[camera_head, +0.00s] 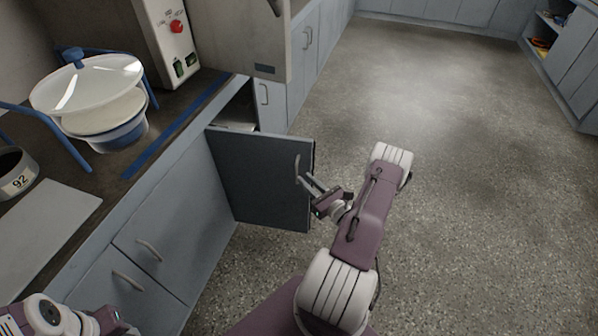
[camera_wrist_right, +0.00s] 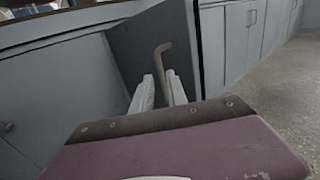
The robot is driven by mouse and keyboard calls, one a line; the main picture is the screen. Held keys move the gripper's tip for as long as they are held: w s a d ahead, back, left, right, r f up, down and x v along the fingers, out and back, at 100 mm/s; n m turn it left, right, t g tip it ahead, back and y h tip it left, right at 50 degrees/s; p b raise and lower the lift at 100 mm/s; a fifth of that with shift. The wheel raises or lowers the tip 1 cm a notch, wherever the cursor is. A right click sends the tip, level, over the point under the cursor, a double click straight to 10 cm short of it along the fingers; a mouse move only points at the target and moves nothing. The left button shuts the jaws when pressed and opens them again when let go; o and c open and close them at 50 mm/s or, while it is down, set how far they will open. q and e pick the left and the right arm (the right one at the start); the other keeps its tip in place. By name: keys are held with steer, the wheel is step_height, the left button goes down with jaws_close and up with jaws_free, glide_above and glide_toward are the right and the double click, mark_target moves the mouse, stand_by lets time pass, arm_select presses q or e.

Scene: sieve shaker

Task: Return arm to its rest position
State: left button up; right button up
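My right arm reaches from the bottom of the head view toward an open grey cabinet door (camera_head: 255,180). My right gripper (camera_head: 308,183) is close to the door's curved handle (camera_head: 297,168). In the right wrist view the two fingers (camera_wrist_right: 161,90) stand apart with nothing clamped between them. The handle (camera_wrist_right: 163,62) shows just beyond and between the fingertips; I cannot tell whether they touch it. Part of my left arm (camera_head: 50,316) shows at the bottom left corner of the head view, and its fingers cannot be made out.
The counter at left holds a white-lidded bowl (camera_head: 87,85) on a blue stand, a ring marked 92 (camera_head: 15,175) and a flat grey plate (camera_head: 45,235). A machine with a red button (camera_head: 176,26) stands behind. The speckled floor (camera_head: 450,170) at right is clear.

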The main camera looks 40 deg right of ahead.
steer(key=s, duration=0.2)
steer(key=shift+s+a, duration=0.1)
steer(key=shift+s, duration=0.3)
